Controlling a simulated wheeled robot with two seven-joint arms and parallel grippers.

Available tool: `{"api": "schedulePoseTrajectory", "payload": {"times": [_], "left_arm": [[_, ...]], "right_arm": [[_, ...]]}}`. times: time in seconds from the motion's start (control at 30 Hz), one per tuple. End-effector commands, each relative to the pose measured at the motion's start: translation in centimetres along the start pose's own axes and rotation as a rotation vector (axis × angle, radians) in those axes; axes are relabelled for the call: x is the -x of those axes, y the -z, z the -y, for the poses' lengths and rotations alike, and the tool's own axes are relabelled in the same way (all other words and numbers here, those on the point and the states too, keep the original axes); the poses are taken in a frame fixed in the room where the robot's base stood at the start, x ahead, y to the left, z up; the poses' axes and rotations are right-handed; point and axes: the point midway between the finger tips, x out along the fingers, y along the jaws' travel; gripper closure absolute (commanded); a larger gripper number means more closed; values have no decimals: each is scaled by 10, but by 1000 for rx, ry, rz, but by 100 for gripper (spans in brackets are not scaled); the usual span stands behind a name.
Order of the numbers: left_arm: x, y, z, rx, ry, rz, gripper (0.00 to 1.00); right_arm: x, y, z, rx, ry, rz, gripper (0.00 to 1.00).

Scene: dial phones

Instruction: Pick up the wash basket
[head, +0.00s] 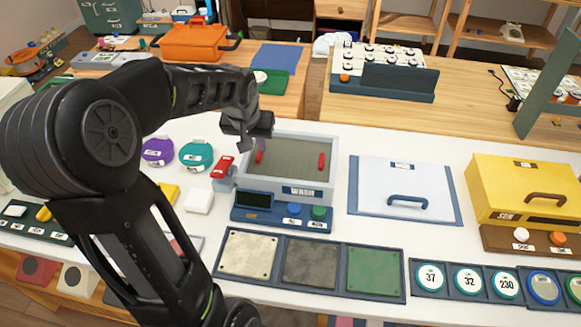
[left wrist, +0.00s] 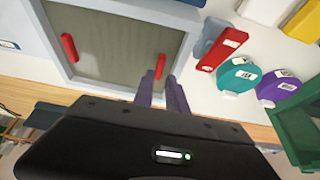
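The wash basket (head: 290,160) is a grey mesh tray with two red handles, seated in the pale wash station (head: 329,142) labelled WASH. It also shows in the left wrist view (left wrist: 110,45). My left gripper (head: 247,146) is above the station's left rim, close to the left red handle (head: 259,156). In the left wrist view, its two fingers (left wrist: 162,80) are a little apart, with one red handle (left wrist: 160,66) just past their tips. I see nothing held between them. My right gripper is not in view.
A red-labelled block (head: 223,167) and purple and teal round containers (head: 195,154) stand left of the station. A white lidded box (head: 405,185) and a yellow box (head: 525,190) stand right. Three square plates (head: 310,264) lie in front.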

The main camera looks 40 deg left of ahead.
Motion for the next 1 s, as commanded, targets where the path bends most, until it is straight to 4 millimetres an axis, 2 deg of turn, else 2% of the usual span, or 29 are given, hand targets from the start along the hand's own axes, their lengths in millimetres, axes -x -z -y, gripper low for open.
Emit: {"api": "schedulePoseTrajectory", "payload": {"times": [0.33, 0.6, 0.7, 1.0], "left_arm": [[-5, 0, 0, 0, 0, 3, 83], [-43, -1, -1, 0, 0, 4, 83], [-51, -1, -1, 0, -1, 2, 83], [-52, 0, -1, 0, -1, -1, 83]], "right_arm": [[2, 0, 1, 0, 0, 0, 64], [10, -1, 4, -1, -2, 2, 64], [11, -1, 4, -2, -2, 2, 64], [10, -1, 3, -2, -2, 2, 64]]}}
